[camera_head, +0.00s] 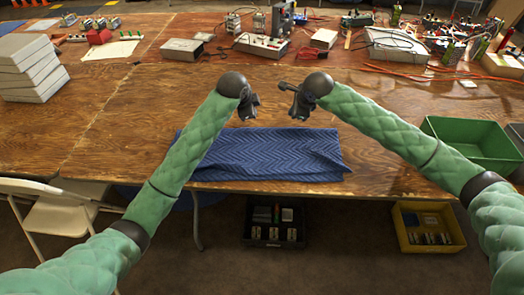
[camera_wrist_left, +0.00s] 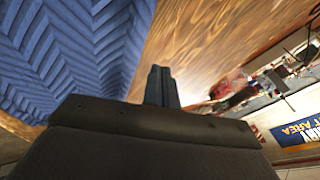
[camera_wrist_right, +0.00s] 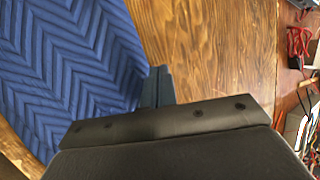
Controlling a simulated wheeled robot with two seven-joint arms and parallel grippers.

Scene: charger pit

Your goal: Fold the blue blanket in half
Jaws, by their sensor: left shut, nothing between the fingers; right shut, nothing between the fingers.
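The blue blanket (camera_head: 262,155) lies flat on the wooden table near its front edge, as a wide, low strip with a chevron pattern. It also shows at the left of the left wrist view (camera_wrist_left: 60,55) and of the right wrist view (camera_wrist_right: 65,70). My left gripper (camera_head: 246,114) is above the table just beyond the blanket's far edge, shut and empty. My right gripper (camera_head: 292,101) is at a similar height to its right, also shut and empty. Both grippers are apart from the blanket.
The wooden table (camera_head: 380,160) is bare around the blanket. A green bin (camera_head: 470,140) stands at the right edge. Grey boxes (camera_head: 30,65) are stacked at the far left. Electronics and cables line the back. A folding chair (camera_head: 60,210) stands at the front left.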

